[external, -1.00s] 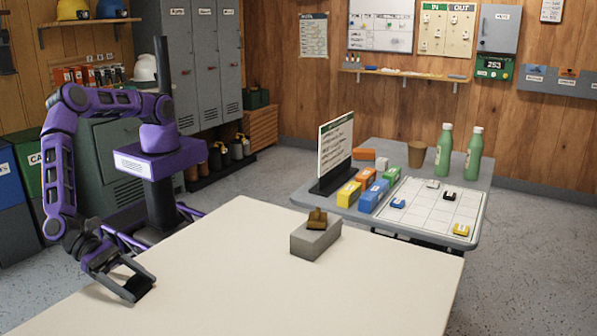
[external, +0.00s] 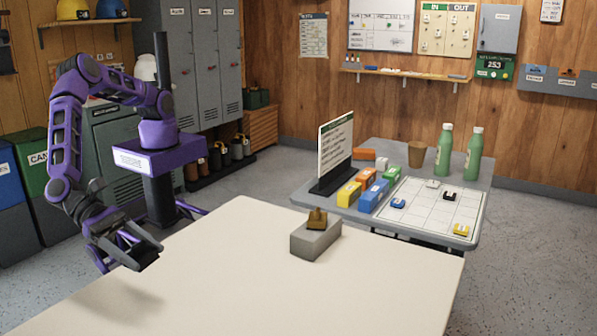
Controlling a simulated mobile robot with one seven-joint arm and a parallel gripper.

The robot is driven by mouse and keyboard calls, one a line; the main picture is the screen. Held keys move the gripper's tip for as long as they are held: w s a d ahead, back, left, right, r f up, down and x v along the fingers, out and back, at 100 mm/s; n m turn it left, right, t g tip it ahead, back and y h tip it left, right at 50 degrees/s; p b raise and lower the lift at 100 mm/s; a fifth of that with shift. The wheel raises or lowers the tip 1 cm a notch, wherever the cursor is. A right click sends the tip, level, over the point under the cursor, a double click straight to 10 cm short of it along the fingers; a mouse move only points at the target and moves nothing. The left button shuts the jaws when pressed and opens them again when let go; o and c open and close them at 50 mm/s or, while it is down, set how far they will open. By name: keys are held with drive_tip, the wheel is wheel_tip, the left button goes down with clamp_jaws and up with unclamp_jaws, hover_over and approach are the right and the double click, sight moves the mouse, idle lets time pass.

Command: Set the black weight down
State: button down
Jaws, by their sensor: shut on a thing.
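My gripper (external: 141,253) is at the left edge of the cream table (external: 300,295), shut on a small dark piece, the black weight (external: 147,259). The fingers hide much of the weight, so its shape is hard to make out. The weight is in the air, with a soft shadow on the table below it. A grey block (external: 313,242) stands farther right on the table, with a small brass-coloured piece (external: 317,219) on top. My gripper is well apart from both.
The front and middle of the cream table are clear. Behind it, a grey table (external: 478,165) holds an upright sign (external: 335,150), coloured blocks (external: 374,195), a gridded board (external: 432,205), a brown cup (external: 417,154) and two green bottles (external: 459,153).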

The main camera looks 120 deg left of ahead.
drive_tip(key=w+a+h, duration=0.1)
drive_tip(key=w+a, duration=0.3)
drive_tip(key=w, duration=0.8)
drive_tip(key=m+h, duration=0.1)
drive_tip(key=m, duration=0.1)
hover_over(258, 313)
wheel_tip(258, 313, down, 5)
drive_tip(key=shift+w+f, duration=0.1)
drive_tip(key=shift+f, duration=2.2)
drive_tip(key=shift+f+b, duration=0.25)
drive_tip(key=shift+b, duration=0.25)
unclamp_jaws()
drive_tip(key=shift+r, duration=0.1)
